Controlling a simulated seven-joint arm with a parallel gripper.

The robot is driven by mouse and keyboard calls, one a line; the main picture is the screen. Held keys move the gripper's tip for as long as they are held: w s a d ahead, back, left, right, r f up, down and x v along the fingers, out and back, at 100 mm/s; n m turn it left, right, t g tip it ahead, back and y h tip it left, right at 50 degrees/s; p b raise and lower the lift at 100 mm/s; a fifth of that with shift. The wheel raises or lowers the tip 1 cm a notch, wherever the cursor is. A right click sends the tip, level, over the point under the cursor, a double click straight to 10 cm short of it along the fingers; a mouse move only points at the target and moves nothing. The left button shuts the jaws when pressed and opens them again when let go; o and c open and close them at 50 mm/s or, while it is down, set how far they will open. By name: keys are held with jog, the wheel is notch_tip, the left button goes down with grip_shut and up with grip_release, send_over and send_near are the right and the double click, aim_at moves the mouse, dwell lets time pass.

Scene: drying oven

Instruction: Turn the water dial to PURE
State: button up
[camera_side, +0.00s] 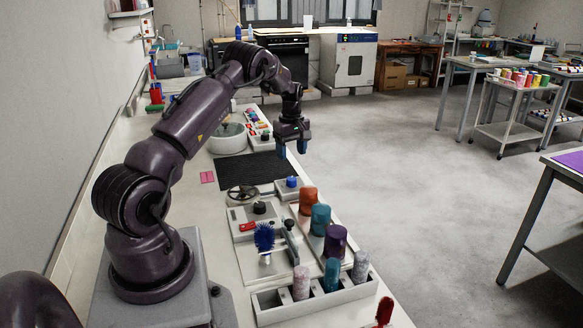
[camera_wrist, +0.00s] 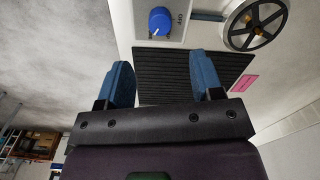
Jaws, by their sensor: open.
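A blue dial (camera_side: 292,181) sits on a small pale box on the bench's right edge. It also shows at the top of the wrist view (camera_wrist: 160,20), with a white pointer line toward its lower left. My gripper (camera_side: 291,148) hangs above the bench edge, behind the dial in the side view. In the wrist view my gripper (camera_wrist: 163,64) has its two blue fingers wide apart, with nothing between them, and the dial lies beyond the fingertips. Gripper and dial are apart.
A black ribbed mat (camera_side: 250,170) lies next to the dial box. A handwheel (camera_side: 242,192), a black knob (camera_side: 260,207) and a blue brush (camera_side: 264,237) are nearby. Several coloured cylinders, including an orange one (camera_side: 307,200), stand in front.

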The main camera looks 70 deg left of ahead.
jog(key=shift+r, duration=1.8)
jog(key=s+d+r+m, duration=0.2)
jog(key=d+r+m, duration=0.2)
jog(key=d, duration=0.4)
jog(key=s+d+r+m+t, duration=0.1)
jog(key=s+d+r+m, duration=0.1)
jog(key=d+r+m, duration=0.5)
jog(key=s+d+r+m, duration=0.1)
jog(key=d+r+m, duration=0.1)
jog(key=d, duration=0.8)
jog(key=s+d+r+m+t, duration=0.2)
jog(key=s+d+r+m, duration=0.1)
jog(key=d, duration=0.5)
jog(key=s+d+r+m+t, duration=0.2)
jog(key=s+d+r+m, duration=0.1)
jog(key=s+d, duration=0.5)
jog(key=shift+r+m+t, duration=0.2)
jog(key=shift+m+t, duration=0.1)
jog(key=shift+m, duration=0.6)
